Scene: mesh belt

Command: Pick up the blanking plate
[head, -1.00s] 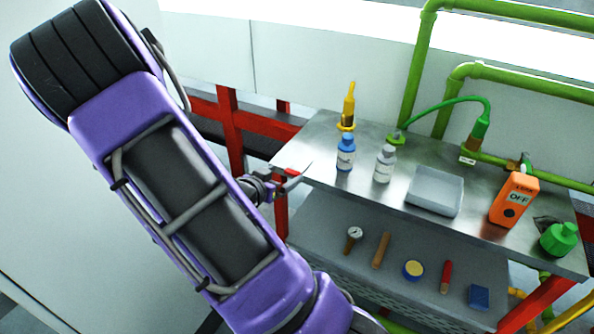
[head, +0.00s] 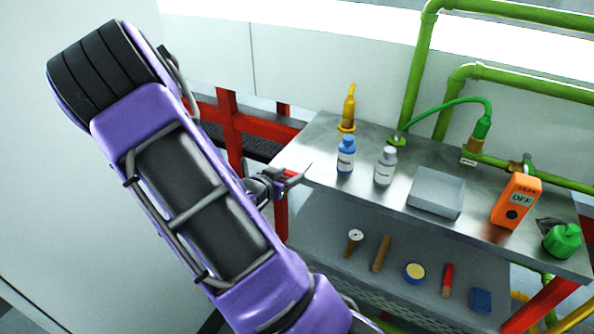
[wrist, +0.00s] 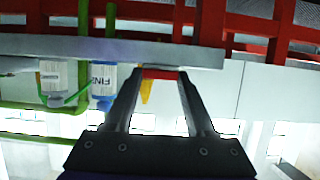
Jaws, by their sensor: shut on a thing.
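My gripper (head: 289,177) is at the near left corner of the steel bench (head: 322,140), small in the head view and partly behind my own arm. In the wrist view its two fingers (wrist: 161,76) converge on a narrow red piece (wrist: 160,74) between the tips. I take this red piece to be part of the blanking plate, seen almost edge-on. The gripper is shut on it. A little red also shows at the gripper's tip in the head view. The plate's full shape cannot be made out.
The bench holds a yellow tool (head: 348,108), a blue bottle (head: 346,155), a white bottle (head: 385,166), a grey tray (head: 434,207), an orange OFF box (head: 516,200) and a green fitting (head: 562,240). Several small items lie on the lower shelf (head: 330,225). A red frame (head: 235,130) stands behind.

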